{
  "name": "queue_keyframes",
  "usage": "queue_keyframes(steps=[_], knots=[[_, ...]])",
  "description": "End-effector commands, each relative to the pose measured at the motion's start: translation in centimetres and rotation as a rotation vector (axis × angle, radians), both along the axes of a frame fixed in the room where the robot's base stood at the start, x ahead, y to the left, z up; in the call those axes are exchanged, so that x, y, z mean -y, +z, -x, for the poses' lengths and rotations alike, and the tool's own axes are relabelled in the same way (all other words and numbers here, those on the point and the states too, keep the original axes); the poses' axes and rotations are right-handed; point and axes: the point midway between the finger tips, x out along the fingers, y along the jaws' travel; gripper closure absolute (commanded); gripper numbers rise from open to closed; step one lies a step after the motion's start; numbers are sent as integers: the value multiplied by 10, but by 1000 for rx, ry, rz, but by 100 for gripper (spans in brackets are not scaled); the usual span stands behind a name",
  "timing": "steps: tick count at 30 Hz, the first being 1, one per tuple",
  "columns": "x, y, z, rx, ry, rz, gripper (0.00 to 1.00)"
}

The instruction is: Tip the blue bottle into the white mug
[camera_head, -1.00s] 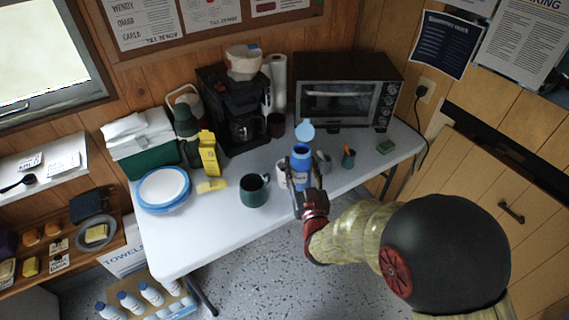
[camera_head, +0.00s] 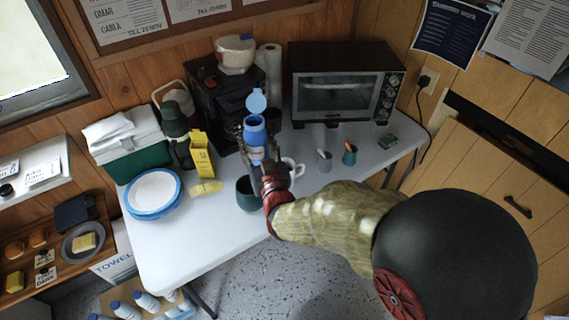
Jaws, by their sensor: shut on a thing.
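The blue bottle (camera_head: 254,133) is upright, with its light blue flip lid (camera_head: 256,101) standing open above it. My gripper (camera_head: 257,160) is shut on the bottle's lower part and holds it above the table, in front of the coffee maker. The white mug (camera_head: 291,168) stands on the table just right of my gripper. Its handle side shows; my gripper and wrist hide part of it. The bottle's base and any contents are hidden.
A dark green mug (camera_head: 245,195) stands just left of my wrist. The coffee maker (camera_head: 222,95) and toaster oven (camera_head: 345,85) stand behind. The table's front left (camera_head: 185,240) is clear.

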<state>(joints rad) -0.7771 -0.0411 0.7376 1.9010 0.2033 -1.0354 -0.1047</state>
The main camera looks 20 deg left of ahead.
Motion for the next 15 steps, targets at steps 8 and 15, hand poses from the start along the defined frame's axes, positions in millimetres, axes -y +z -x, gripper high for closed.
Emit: queue_keyframes(steps=[8,15], knots=[[2,4,-1,-27,0,-34,93],[5,7,-3,-102,0,-117,93]])
